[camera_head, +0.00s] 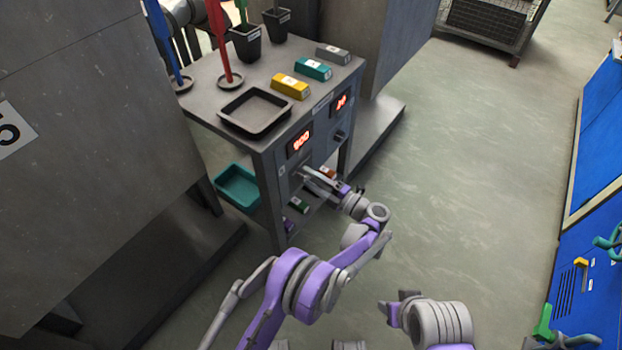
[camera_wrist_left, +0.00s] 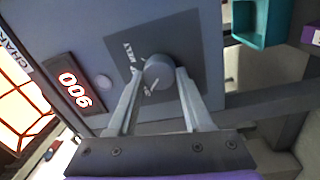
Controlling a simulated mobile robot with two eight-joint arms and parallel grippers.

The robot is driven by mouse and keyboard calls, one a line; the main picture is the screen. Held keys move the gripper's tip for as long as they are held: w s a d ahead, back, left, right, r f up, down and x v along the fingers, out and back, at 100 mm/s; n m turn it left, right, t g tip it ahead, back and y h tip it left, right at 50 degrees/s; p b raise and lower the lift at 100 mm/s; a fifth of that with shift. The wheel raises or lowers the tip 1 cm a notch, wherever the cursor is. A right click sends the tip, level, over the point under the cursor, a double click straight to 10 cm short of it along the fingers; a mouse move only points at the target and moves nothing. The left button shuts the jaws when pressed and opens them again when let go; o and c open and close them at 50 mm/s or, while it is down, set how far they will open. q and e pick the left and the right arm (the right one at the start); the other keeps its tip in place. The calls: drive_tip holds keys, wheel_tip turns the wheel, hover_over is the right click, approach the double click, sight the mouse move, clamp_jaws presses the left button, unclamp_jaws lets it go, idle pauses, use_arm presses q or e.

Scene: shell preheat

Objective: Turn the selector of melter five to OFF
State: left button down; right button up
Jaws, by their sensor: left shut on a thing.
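The selector knob (camera_wrist_left: 158,72) is a round grey knob on a dark square plate (camera_wrist_left: 195,45) in the left wrist view. White lettering that seems to read MELT is beside it; other marks are partly covered. My left gripper (camera_wrist_left: 158,82) has its two fingers on either side of the knob, shut on it. In the head view my left gripper (camera_head: 310,174) reaches the front panel of the grey bench, under the left red display (camera_head: 300,142), and hides the knob.
On the bench top (camera_head: 205,75) are an empty dark tray (camera_head: 228,118), yellow (camera_head: 290,86), teal (camera_head: 312,68) and grey (camera_head: 333,54) blocks, and dark pots. A teal bin (camera_head: 238,186) sits below. A large grey housing marked 5 (camera_head: 110,190) stands left. Floor to the right is clear.

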idle(0.4)
use_arm(q)
drive_tip(key=shift+c, duration=1.6)
unclamp_jaws()
drive_tip(key=shift+d, duration=0.15)
drive_tip(key=p+v, duration=0.1)
drive_tip(key=v, duration=0.9)
drive_tip(key=shift+s+d+p, duration=0.2)
drive_tip(key=shift+s+p, duration=0.05)
drive_tip(key=shift+p, duration=0.05)
